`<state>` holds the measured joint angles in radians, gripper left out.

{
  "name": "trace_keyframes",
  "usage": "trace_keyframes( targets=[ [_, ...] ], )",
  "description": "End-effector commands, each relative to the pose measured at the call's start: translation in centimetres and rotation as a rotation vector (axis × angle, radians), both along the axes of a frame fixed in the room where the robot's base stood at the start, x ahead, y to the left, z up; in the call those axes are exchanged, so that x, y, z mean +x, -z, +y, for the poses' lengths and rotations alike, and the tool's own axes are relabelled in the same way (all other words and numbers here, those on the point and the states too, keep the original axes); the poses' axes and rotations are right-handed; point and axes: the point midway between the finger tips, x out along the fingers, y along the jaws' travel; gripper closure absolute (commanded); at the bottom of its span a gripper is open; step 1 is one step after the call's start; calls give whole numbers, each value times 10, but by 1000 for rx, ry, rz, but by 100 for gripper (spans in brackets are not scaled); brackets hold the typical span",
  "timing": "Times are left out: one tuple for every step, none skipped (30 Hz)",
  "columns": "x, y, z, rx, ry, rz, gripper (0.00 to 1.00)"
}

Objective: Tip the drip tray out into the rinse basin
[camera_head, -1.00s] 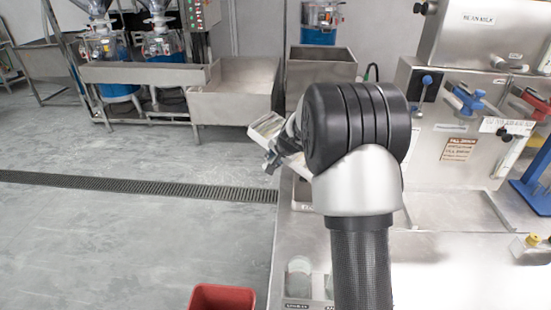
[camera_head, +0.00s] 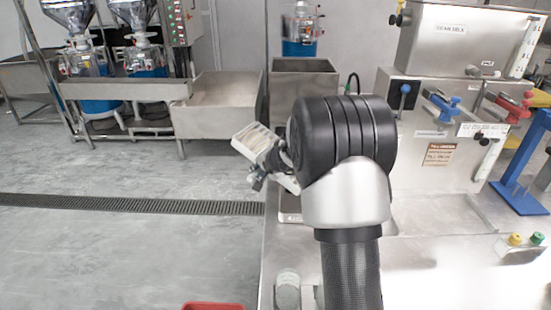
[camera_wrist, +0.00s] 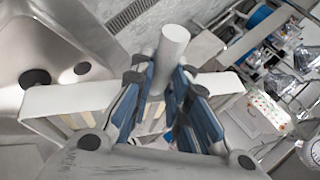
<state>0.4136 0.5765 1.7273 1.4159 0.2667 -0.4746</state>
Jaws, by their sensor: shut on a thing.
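My gripper (camera_head: 264,170) is shut on the drip tray (camera_head: 255,139), a pale shallow tray with ribs inside. In the head view it is held out left of my wrist, tilted, its ribbed inside partly facing the camera. In the wrist view, the blue-padded fingers (camera_wrist: 165,84) close around the tray's pale round handle (camera_wrist: 173,48), and the tray body (camera_wrist: 68,99) spans behind them. The rinse basin (camera_wrist: 75,35) is a metal bowl with a dark drain at upper left there. The tray's left end overlaps its edge in that view. I cannot tell whether liquid is in the tray.
A steel machine (camera_head: 440,130) with blue and red valve levers stands right of my arm on the steel counter (camera_head: 450,265). Steel troughs (camera_head: 215,105) stand behind. A red bin (camera_head: 212,306) is at the bottom edge. The floor at left is clear.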

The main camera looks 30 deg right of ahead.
Motion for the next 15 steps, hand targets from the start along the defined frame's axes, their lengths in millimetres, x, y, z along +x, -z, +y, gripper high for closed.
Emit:
trace_keyframes(
  targets=[
    [0,0,0,2,1,-2,100],
    [0,0,0,2,1,-2,100],
    [0,0,0,2,1,-2,100],
    [0,0,0,2,1,-2,100],
    [0,0,0,2,1,-2,100],
    [0,0,0,2,1,-2,100],
    [0,0,0,2,1,-2,100],
    [0,0,0,2,1,-2,100],
    [0,0,0,2,1,-2,100],
    [0,-1,0,2,1,-2,100],
    [-1,-1,-1,1,1,-2,100],
    [-1,-2,-1,1,1,-2,100],
    [-1,-4,-1,1,1,-2,100],
    [-2,-5,-1,1,1,-2,100],
    [-2,-6,-2,1,1,-2,100]
  ],
)
